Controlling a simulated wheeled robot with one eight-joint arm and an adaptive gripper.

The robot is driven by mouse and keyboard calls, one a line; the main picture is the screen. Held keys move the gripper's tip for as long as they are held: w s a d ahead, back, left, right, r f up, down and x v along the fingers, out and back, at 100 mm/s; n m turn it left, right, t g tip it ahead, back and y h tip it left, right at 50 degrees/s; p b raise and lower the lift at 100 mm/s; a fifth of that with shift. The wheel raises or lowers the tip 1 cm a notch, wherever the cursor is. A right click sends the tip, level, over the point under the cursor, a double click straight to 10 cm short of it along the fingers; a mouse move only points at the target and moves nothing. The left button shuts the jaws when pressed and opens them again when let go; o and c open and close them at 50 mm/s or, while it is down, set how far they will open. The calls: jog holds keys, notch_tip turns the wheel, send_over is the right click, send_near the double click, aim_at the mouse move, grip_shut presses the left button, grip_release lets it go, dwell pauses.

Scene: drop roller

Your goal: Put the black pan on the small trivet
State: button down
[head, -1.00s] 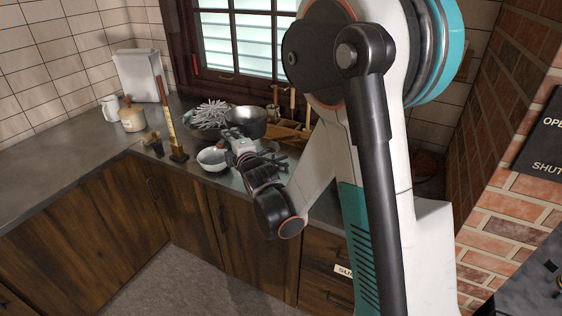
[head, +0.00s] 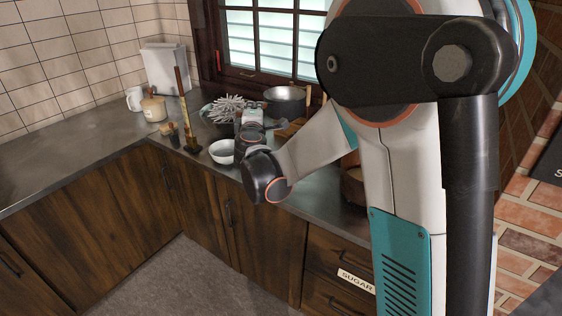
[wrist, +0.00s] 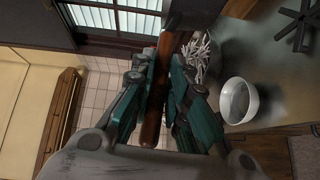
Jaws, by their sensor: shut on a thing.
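The dark pan (head: 285,102) shows in the head view as a round, grey-sheened vessel beside the window, seemingly raised above the counter. In the wrist view only a dark part of the pan (wrist: 186,14) shows at the top edge, with its reddish-brown handle (wrist: 151,128) running down between my fingers. My gripper (wrist: 155,78) is shut on this handle. In the head view my gripper (head: 273,124) is small and partly hidden by my wrist. A black, spoked trivet (wrist: 299,24) lies on the counter at the wrist view's upper right; my arm seems to hide it in the head view.
A white bowl (head: 222,152) stands near the counter's front edge, left of my wrist. A dish of grey spiky pieces (head: 230,109) stands behind it. A tall upright stick (head: 183,100), a lidded jar (head: 153,109) and a white mug (head: 134,99) stand farther left. The left counter is clear.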

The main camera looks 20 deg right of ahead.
notch_tip(320, 180, down, 20)
jog(key=b, duration=0.7)
jog(key=shift+r+b, duration=0.2)
jog(key=shift+b, duration=0.1)
jog(key=c, duration=2)
grip_release()
jog(key=shift+f, duration=0.15)
jog(key=o, duration=0.4)
jog(key=shift+o, duration=0.2)
